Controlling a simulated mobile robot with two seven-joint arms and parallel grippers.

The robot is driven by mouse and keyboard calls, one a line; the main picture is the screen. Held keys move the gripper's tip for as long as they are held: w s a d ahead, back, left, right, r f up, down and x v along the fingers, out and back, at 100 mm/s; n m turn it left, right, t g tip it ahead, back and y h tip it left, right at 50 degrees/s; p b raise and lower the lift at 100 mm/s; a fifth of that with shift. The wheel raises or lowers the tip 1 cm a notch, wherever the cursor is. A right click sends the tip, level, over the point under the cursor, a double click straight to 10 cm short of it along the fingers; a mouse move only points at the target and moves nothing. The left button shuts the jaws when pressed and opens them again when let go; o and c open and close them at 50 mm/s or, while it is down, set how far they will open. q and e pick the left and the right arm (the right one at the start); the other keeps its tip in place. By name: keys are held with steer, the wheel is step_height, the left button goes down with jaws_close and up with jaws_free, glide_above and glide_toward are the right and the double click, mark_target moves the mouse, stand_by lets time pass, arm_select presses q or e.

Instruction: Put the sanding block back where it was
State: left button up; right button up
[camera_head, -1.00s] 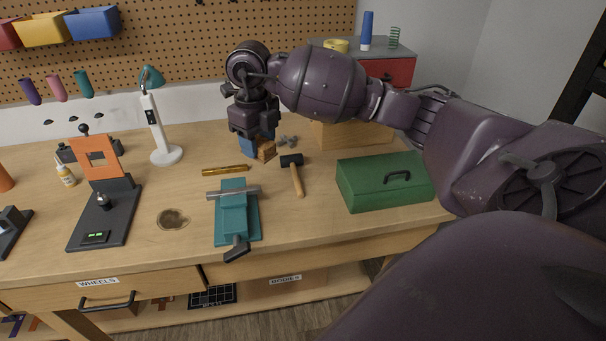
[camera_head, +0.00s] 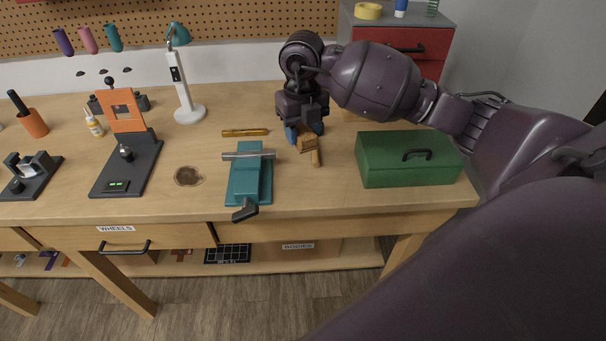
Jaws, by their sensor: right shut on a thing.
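My right gripper (camera_head: 304,132) reaches over the bench from the right, its blue fingers pointing down. It is shut on a small wood-coloured block (camera_head: 307,143), which I take to be the sanding block. The block is between the blue fingertips, low over the bench; I cannot tell whether it touches the top. A hammer's wooden handle (camera_head: 316,159) shows just right of and below the block; its head is hidden behind the gripper and block. My left gripper is not in view.
A teal vise (camera_head: 246,182) stands left of the block, with a brass-coloured bar (camera_head: 245,132) behind it. A green toolbox (camera_head: 385,167) is to the right. A lamp (camera_head: 189,113) and an orange-and-black stand (camera_head: 139,164) are further left. The bench between lamp and bar is clear.

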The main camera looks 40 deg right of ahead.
mark_target(302, 183)
step_height(302, 183, down, 13)
steer(key=shift+f, duration=0.1)
stand_by(0.5)
steer(key=shift+f, duration=0.15)
steer(key=o, duration=0.9)
step_height(302, 183, up, 12)
steer(key=shift+r, duration=0.2)
stand_by(0.4)
